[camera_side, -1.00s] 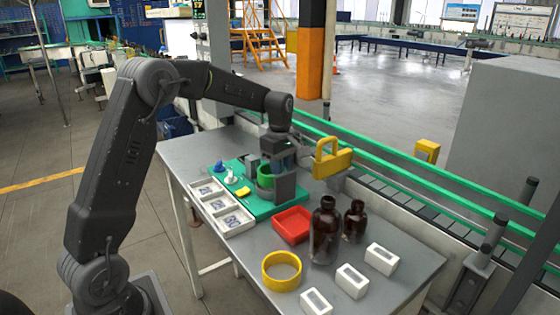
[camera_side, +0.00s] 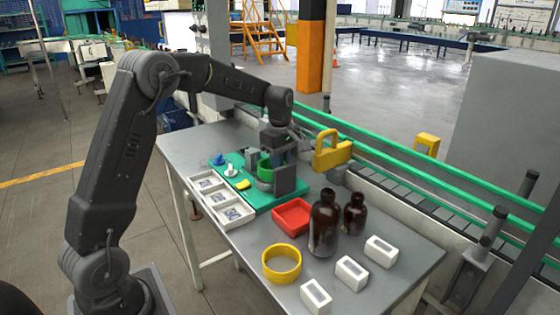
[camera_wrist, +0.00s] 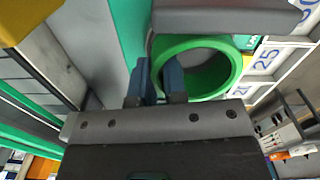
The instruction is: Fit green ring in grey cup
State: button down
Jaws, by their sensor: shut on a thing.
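The green ring (camera_side: 264,163) is at my gripper (camera_side: 274,150) above the green board (camera_side: 290,203). In the wrist view the ring (camera_wrist: 233,70) shows as an open hoop. The two blue fingers of my gripper (camera_wrist: 158,77) pinch its wall, one finger inside the hoop and one outside. A grey part that looks like the grey cup (camera_side: 264,185) shows just under the ring, partly hidden by a grey upright block (camera_side: 285,181). I cannot tell whether ring and cup touch.
A white compartment tray (camera_side: 236,216) lies left of the board, and a red tray (camera_side: 293,216) in front. Amber bottles (camera_side: 324,226), a yellow ring (camera_side: 281,263) and white blocks (camera_side: 351,273) stand nearer. A yellow handle-shaped part (camera_side: 333,152) stands close behind the gripper.

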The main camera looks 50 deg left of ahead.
jog(key=shift+f, duration=0.65)
dwell(1.0)
jog(key=c, duration=0.7)
grip_release()
jog(key=shift+r, duration=2.95)
